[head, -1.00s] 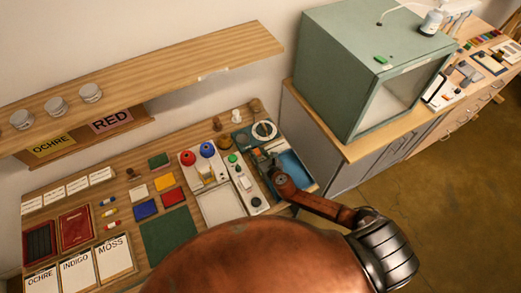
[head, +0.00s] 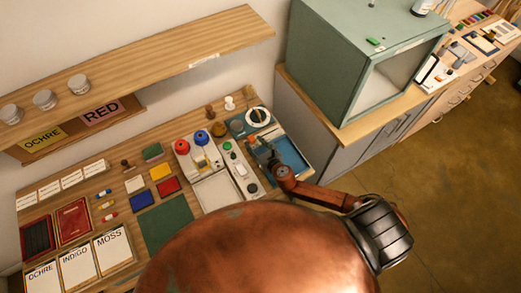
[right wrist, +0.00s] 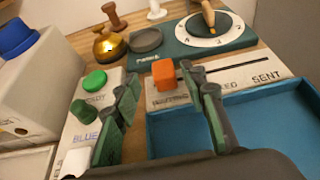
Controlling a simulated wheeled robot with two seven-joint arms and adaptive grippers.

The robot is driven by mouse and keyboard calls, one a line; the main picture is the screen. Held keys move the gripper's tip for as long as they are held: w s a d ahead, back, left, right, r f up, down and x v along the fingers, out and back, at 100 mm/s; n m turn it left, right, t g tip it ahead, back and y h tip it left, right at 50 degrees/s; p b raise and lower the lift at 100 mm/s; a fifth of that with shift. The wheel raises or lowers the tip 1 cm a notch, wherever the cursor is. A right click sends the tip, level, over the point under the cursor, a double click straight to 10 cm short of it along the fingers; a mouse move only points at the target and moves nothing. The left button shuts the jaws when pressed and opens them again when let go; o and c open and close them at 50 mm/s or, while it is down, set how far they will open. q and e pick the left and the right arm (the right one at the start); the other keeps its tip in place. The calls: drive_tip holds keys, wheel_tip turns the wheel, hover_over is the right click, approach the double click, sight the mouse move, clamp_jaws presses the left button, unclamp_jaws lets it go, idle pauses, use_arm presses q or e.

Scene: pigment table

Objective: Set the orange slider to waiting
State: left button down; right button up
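The orange slider (right wrist: 164,77) is a small block at the left end of a white label strip (right wrist: 240,80) in the right wrist view. The strip's right end reads SENT; the label below the slider is partly hidden and hard to read. My right gripper (right wrist: 168,90) is open, its two green-padded fingers apart. In that view the slider shows between the fingers, closer to the right one; I cannot tell whether they touch. In the head view my right gripper (head: 266,156) covers the strip area. My left gripper is not in view.
A blue tray (right wrist: 250,125) lies in front of the strip. Behind stands a green dial base with a white dial (right wrist: 208,28). A green button (right wrist: 94,81) is to the left, near a white box with a blue knob (right wrist: 15,38).

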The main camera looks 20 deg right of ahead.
drive_tip(key=v, duration=0.7)
drive_tip(key=shift+s+r, duration=0.1)
drive_tip(key=shift+s, duration=0.2)
